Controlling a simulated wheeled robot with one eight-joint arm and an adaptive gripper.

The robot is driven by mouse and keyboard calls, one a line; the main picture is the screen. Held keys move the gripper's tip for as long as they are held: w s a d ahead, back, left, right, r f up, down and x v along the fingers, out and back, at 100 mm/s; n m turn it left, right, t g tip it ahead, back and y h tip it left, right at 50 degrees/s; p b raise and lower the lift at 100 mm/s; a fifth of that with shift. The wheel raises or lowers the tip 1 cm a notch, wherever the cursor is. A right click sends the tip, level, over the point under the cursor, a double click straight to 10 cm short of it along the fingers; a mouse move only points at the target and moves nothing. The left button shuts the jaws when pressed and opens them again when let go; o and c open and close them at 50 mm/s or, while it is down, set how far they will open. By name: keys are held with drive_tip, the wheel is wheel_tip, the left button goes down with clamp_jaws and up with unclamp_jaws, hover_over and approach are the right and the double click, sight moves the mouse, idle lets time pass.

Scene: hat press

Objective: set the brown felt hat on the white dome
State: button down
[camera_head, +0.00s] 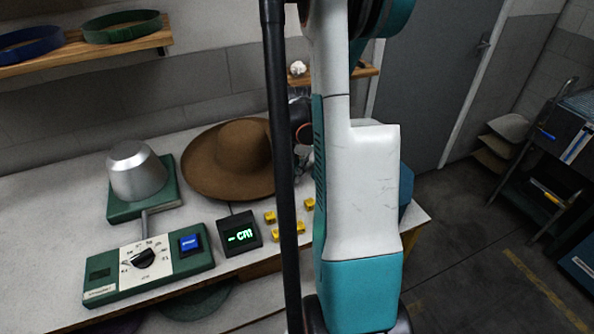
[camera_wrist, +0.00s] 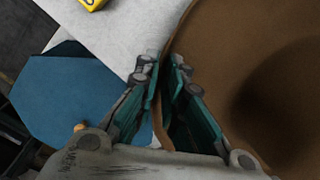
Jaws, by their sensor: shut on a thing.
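The brown felt hat (camera_head: 232,157) is at the back of the pale table, right of a silver metal form; its wide brim spreads around a rounded crown. I cannot tell whether it rests on the table or is slightly lifted. In the wrist view the hat (camera_wrist: 260,70) fills the right side. My gripper (camera_wrist: 162,66) is shut on the brim's edge. In the head view my arm hides most of the gripper. No white dome shows clearly; only a pale sliver (camera_head: 362,121) shows behind my arm, and I cannot tell what it is.
The silver form (camera_head: 137,172) stands on a green base (camera_head: 118,207). A control box (camera_head: 108,284), a lit display (camera_head: 239,237) and several yellow blocks (camera_head: 303,228) are in front. A blue faceted piece (camera_head: 406,192) also shows in the wrist view (camera_wrist: 75,105). A shelf (camera_head: 75,52) holds hat bands.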

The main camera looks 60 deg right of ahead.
drive_tip(key=shift+f+b, duration=0.8)
drive_tip(key=shift+f, duration=0.1)
drive_tip(key=c, duration=1.6)
unclamp_jaws()
wheel_tip(320, 180, up, 12)
drive_tip(key=shift+s, duration=0.2)
